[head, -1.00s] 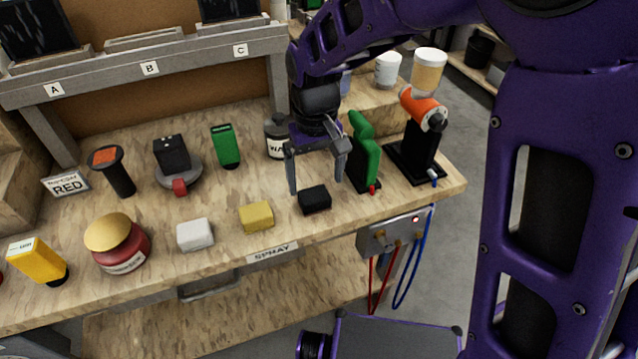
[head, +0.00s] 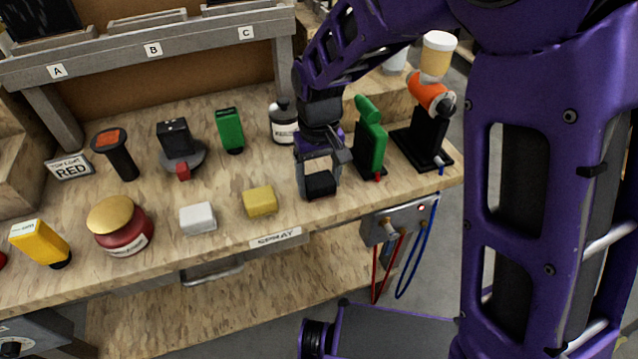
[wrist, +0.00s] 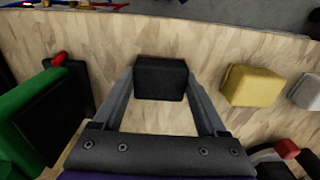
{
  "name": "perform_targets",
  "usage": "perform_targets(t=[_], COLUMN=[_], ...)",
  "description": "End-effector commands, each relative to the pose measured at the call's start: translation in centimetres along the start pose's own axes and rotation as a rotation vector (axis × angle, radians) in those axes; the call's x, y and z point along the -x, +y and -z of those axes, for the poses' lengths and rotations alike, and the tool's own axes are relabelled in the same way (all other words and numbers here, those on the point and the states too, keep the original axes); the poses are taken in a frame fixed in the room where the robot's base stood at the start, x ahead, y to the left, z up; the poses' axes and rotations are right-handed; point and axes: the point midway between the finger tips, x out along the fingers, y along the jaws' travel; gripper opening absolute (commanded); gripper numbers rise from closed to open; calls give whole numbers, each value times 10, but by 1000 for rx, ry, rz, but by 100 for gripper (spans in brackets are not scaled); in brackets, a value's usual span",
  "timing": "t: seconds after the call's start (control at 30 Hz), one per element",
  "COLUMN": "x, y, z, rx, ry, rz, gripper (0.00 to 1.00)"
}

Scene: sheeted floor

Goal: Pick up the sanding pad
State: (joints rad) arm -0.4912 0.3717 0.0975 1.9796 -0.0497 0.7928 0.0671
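The task's sanding pad appears to be the small black block (head: 320,186), lying on the wooden bench near its front edge. In the wrist view the black block (wrist: 161,79) sits between my two fingertips. My gripper (head: 321,178) points down over it, with one finger along each side. The fingers lie very close to the block's sides, and I cannot tell whether they touch it. The block appears to rest on the bench. A yellow block (head: 260,201) and a white block (head: 198,218) of similar size lie to the left.
A green tool (head: 370,143) on a black stand is close on the right of my gripper, with an orange tool (head: 428,92) beyond it. A bottle (head: 284,127) stands behind. A red jar (head: 121,228) is farther left. A valve box (head: 398,222) hangs below the front edge.

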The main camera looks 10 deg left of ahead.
Motion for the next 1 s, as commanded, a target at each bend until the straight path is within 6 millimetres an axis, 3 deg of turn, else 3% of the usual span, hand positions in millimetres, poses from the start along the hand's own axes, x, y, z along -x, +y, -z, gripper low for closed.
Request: perform_targets(t=[0.03,0.2,0.47,0.8,1.0], x=[0,0,5,67,94], y=[0,0,0,0,0], z=[0,0,0,1,0], rx=[0,0,0,0,0], ry=[0,1,2,5,2], rz=[0,0,0,0,0], gripper=[48,19,19,19,19])
